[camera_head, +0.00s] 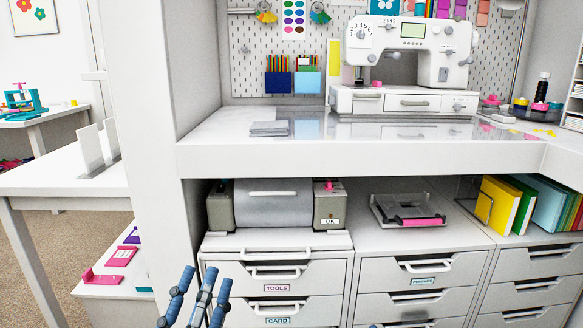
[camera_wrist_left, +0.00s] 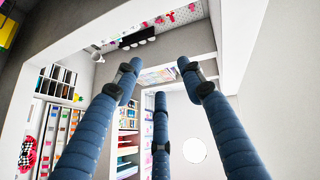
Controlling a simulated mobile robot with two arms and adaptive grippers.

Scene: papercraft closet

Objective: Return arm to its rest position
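My left gripper (camera_head: 203,284) shows at the bottom of the head view, its blue fingers pointing up in front of the white drawer units. In the left wrist view the three blue fingers of my left gripper (camera_wrist_left: 160,76) stand spread apart with nothing between them. It is open and empty. My right gripper is in neither view.
A white desktop (camera_head: 300,155) holds a sewing machine (camera_head: 410,55) on a small drawer box. Drawer units (camera_head: 275,290) stand below it, with a grey machine (camera_head: 272,204) on top. A white upright panel (camera_head: 160,140) rises left of the gripper. A side table (camera_head: 60,172) is farther left.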

